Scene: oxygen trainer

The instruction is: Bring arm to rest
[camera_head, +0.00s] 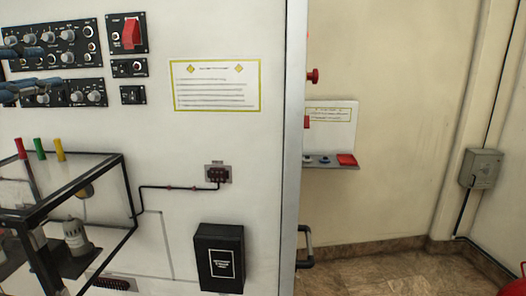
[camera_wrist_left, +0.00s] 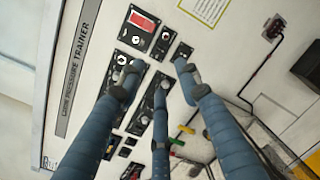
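My left gripper (camera_head: 28,70) is at the left edge of the head view, in front of the panel's knobs. In the left wrist view its blue-grey fingers (camera_wrist_left: 158,82) are spread apart with nothing held between them. The fingertips overlap the black control modules (camera_wrist_left: 150,100) in the picture; I cannot tell whether they touch. The white trainer panel (camera_head: 170,140) carries these modules with grey knobs and a red guarded switch (camera_head: 131,33). The rest of my left arm is mostly out of the head view. My right gripper is in neither view.
A black-framed rig (camera_head: 120,175) with red, green and yellow posts juts out at lower left. A black box (camera_head: 219,258) and a cable socket (camera_head: 217,173) are on the panel. A small shelf (camera_head: 330,166) stands beyond its edge.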

